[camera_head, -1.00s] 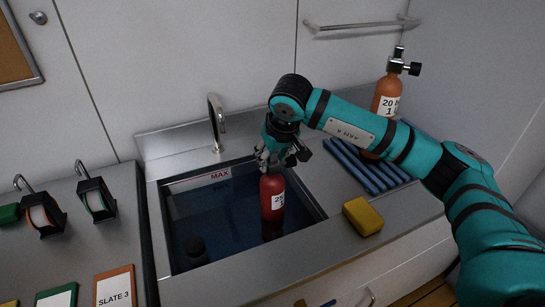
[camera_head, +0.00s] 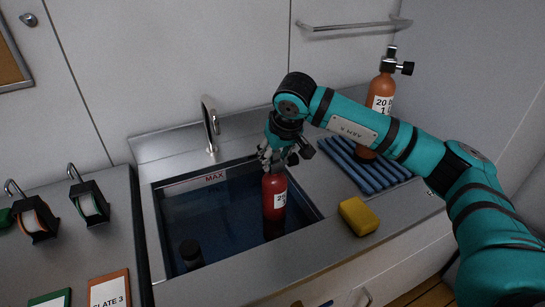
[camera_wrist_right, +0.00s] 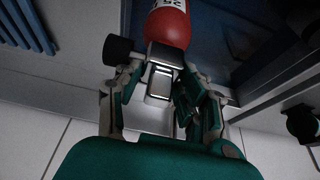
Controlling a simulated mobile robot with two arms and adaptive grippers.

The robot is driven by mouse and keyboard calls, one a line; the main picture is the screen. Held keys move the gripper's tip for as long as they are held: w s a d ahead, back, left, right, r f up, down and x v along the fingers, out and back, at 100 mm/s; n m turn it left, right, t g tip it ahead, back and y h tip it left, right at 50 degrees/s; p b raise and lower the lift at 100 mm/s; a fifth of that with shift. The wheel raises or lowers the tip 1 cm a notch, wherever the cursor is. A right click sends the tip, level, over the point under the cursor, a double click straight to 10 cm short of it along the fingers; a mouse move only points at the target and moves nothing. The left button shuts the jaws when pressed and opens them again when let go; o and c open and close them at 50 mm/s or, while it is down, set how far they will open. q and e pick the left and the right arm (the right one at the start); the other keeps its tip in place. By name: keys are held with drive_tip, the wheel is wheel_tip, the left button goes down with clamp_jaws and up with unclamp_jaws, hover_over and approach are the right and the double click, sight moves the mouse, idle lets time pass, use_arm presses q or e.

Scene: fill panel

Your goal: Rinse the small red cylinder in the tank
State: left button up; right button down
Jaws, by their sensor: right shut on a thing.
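The small red cylinder (camera_head: 274,200) hangs upright below my right gripper (camera_head: 277,157), over or partly in the water of the tank (camera_head: 212,216). How deep its lower end sits I cannot tell. In the right wrist view, my right gripper (camera_wrist_right: 165,95) is shut on the valve at the top of the red cylinder (camera_wrist_right: 168,28); a black knob (camera_wrist_right: 118,50) sticks out beside the fingers. A "MAX" mark shows on the tank's back wall. My left gripper is not in view.
A dark-topped object (camera_head: 191,252) stands in the tank's front left. A tap (camera_head: 210,124) rises behind it. A yellow sponge (camera_head: 358,216) lies on the right counter. Reels and slates are at left.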

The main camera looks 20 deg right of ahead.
drive_tip(key=shift+w+d+r, duration=0.15)
drive_tip(key=shift+r, duration=0.15)
drive_tip(key=shift+a, duration=1.25)
drive_tip(key=shift+d+b, duration=0.3)
drive_tip(key=shift+d, duration=0.95)
idle(0.4)
drive_tip(key=shift+a, duration=1.25)
idle(1.1)
